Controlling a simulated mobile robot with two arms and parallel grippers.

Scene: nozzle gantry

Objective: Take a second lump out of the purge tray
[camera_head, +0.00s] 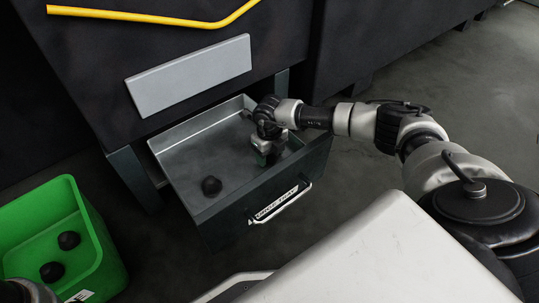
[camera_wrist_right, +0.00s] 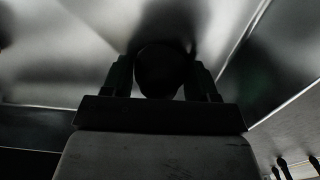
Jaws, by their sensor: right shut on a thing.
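The purge tray (camera_head: 185,140) is a grey metal drawer pulled out from under the dark machine, with a labelled front and a bar handle. One black lump (camera_head: 211,185) lies on its floor, left of my right gripper. My right gripper (camera_head: 264,157) reaches down into the right side of the tray. In the wrist view, its two fingers are shut on a dark round lump (camera_wrist_right: 160,72), one on each side. In the head view the gripper hides this lump. My left gripper does not show clearly; only a piece of my arm is at the lower left.
A green bin (camera_head: 88,225) stands on the floor left of the tray, with two black lumps (camera_head: 69,240) inside. The tray's handle (camera_head: 285,207) sticks out at its front. A grey plate (camera_head: 190,75) and a yellow tube (camera_head: 150,17) are above the tray.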

